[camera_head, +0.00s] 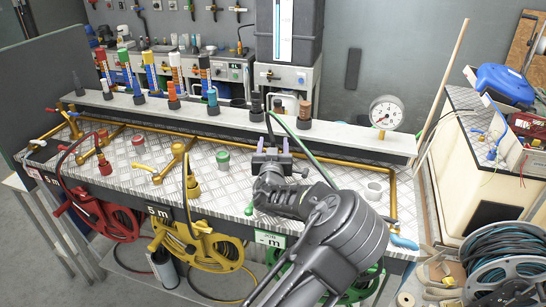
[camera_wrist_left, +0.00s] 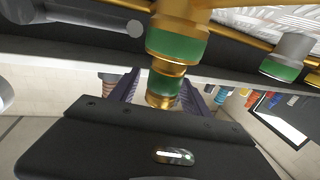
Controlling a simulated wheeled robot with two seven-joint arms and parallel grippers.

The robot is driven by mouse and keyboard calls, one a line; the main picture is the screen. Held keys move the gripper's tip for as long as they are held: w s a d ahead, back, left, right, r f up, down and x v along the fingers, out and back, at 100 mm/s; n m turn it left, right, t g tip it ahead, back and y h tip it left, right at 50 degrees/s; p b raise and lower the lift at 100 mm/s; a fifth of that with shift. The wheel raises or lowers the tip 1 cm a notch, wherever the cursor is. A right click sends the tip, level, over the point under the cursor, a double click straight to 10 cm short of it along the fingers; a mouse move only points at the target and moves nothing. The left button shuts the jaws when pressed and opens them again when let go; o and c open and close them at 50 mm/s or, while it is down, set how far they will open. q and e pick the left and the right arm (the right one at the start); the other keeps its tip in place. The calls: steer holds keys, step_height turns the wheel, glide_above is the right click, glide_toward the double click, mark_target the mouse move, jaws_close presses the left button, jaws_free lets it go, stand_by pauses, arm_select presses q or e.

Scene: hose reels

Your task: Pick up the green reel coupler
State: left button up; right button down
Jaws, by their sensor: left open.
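My left gripper (camera_head: 271,152) is open at the workbench, near the green hose (camera_head: 305,148). In the left wrist view, the brass coupler with green bands (camera_wrist_left: 165,85) stands between the two open fingers of that gripper (camera_wrist_left: 161,92). The fingers are on either side of it, and I cannot tell whether either touches it. In the head view the coupler is mostly hidden behind my gripper and wrist. My right gripper is not in view.
A grey cap with a green band (camera_wrist_left: 285,57) stands nearby; it also shows in the head view (camera_head: 223,160). A yellow coupler (camera_head: 193,188) and a red coupler (camera_head: 104,166) stand left along the bench. A grey shelf (camera_head: 340,134) with several fittings runs behind.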

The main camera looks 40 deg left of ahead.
arm_select(q)
steer(key=shift+c, duration=0.3)
jaws_close()
stand_by(0.6)
